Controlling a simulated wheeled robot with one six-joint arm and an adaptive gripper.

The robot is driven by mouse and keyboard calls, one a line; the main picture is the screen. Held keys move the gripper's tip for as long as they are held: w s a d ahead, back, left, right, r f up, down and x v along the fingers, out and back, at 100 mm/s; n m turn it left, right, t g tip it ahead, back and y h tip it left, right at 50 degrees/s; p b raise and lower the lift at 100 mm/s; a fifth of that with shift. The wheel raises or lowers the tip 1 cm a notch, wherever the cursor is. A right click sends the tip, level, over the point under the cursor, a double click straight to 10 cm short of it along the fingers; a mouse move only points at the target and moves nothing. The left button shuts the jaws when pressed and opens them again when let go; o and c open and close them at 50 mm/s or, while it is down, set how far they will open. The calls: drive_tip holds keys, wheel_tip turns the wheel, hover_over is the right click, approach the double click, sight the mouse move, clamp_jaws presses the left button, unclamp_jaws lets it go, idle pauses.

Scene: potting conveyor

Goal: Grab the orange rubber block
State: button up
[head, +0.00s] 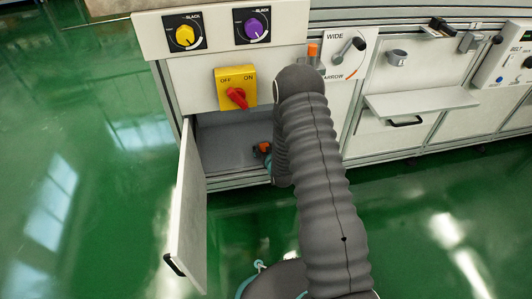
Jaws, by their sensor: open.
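A small orange block (265,147) shows inside the open cabinet, just left of my forearm. Dark parts of my gripper (258,153) show beside it, at the end of my arm. The gripper is open. Most of it is hidden behind my forearm, and I cannot tell whether its fingers touch the block or stand around it. A second orange piece (313,50) stands upright on the panel above, left of the wide/narrow dial; its lower part is hidden by my arm.
The cabinet door (190,215) stands open toward me at the left. Above the opening are a yellow switch box with a red handle (236,90), a yellow knob (185,36) and a purple knob (254,27). A shelf (420,102) juts out at right. The green floor is clear.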

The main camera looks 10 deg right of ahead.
drive_tip(key=c, duration=1.3)
